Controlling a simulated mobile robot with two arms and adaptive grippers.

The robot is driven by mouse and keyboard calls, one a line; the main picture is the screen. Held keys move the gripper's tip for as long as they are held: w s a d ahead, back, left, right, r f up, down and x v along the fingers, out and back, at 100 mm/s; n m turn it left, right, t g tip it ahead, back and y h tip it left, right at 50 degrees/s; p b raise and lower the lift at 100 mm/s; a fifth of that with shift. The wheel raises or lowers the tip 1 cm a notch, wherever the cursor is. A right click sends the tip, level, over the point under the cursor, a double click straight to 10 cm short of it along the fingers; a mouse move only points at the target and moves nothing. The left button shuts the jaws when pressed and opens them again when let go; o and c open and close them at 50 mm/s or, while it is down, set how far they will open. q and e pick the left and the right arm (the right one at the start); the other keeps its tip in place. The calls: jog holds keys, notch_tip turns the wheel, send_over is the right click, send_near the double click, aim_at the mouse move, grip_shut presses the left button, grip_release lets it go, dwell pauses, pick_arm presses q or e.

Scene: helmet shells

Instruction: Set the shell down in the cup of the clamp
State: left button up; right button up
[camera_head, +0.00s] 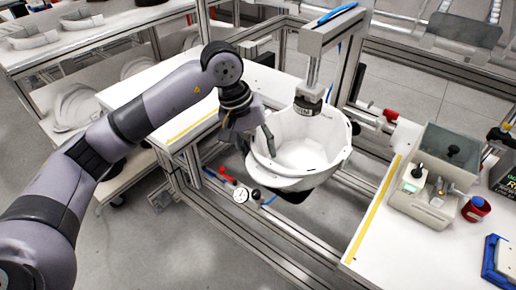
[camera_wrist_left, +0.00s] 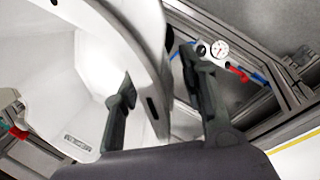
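The white helmet shell (camera_head: 305,150) is open side up in the clamp's frame, beneath the clamp's overhead plunger (camera_head: 308,104); it fills much of the left wrist view (camera_wrist_left: 85,75). A dark part (camera_head: 297,195) shows under its front; the shell hides most of the cup, so I cannot tell how it is seated. My left gripper (camera_head: 259,136) is at the shell's left rim. In the left wrist view its fingers (camera_wrist_left: 160,85) are apart, one inside the shell and one outside. A gap shows between the outer finger and the wall. My right gripper is out of view.
A gauge (camera_head: 240,195) and a red valve handle (camera_head: 226,174) are left of the shell. A bench at right holds a clear-lidded box (camera_head: 436,180) and a red cup (camera_head: 476,209). Shelves with more shells (camera_head: 76,106) stand at left. The clamp's gantry (camera_head: 335,30) rises behind the shell.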

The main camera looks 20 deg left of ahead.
aim_at(252, 136)
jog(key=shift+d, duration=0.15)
pick_arm(q)
jog(key=v, duration=0.8)
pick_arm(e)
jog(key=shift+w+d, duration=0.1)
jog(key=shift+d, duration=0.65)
pick_arm(q)
jog(key=shift+r, duration=0.1)
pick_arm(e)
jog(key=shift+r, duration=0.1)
